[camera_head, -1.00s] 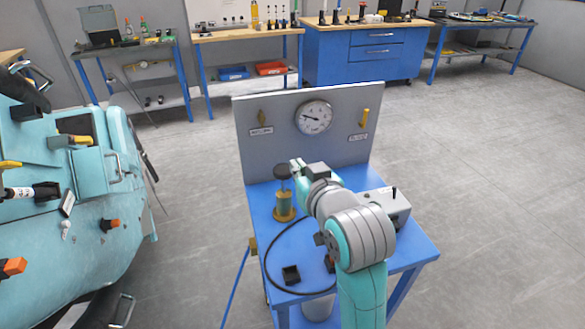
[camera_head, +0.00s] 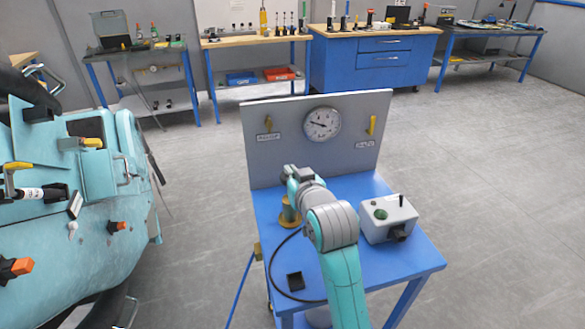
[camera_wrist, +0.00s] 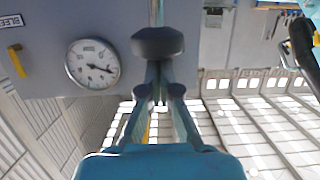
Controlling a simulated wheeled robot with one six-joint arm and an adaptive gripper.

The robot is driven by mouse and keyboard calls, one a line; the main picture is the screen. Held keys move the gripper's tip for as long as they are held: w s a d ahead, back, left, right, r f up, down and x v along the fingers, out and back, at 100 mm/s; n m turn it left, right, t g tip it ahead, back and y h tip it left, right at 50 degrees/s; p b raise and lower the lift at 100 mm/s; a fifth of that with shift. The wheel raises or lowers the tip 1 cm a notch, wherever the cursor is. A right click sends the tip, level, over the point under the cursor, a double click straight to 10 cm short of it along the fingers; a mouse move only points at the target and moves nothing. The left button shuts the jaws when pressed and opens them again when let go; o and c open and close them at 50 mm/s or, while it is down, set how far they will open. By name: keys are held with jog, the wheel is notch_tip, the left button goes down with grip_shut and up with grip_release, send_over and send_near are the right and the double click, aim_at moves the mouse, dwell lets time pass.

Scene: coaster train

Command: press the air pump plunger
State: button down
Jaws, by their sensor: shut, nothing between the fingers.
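The air pump (camera_head: 289,214), a brass-and-green cylinder on a round base, stands on the blue table in front of the grey panel. My gripper (camera_head: 287,171) is at the top of the pump, and it and the arm hide the plunger knob in the head view. In the wrist view the dark, wide plunger knob (camera_wrist: 157,42) shows just beyond my shut, empty fingertips (camera_wrist: 157,80). I cannot tell whether they touch it. The round white gauge (camera_head: 322,123) is on the panel and also shows in the wrist view (camera_wrist: 92,63).
The grey panel (camera_head: 352,108) rises behind the pump, with yellow levers on it. A grey box (camera_head: 388,220) with a small lever stands at the right of the blue table (camera_head: 408,258). A small black block (camera_head: 295,281) and a black hose lie in front. A teal machine (camera_head: 85,235) is at left.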

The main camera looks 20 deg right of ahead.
notch_tip(320, 180, down, 6)
dwell(0.5)
jog(key=shift+f, duration=0.1)
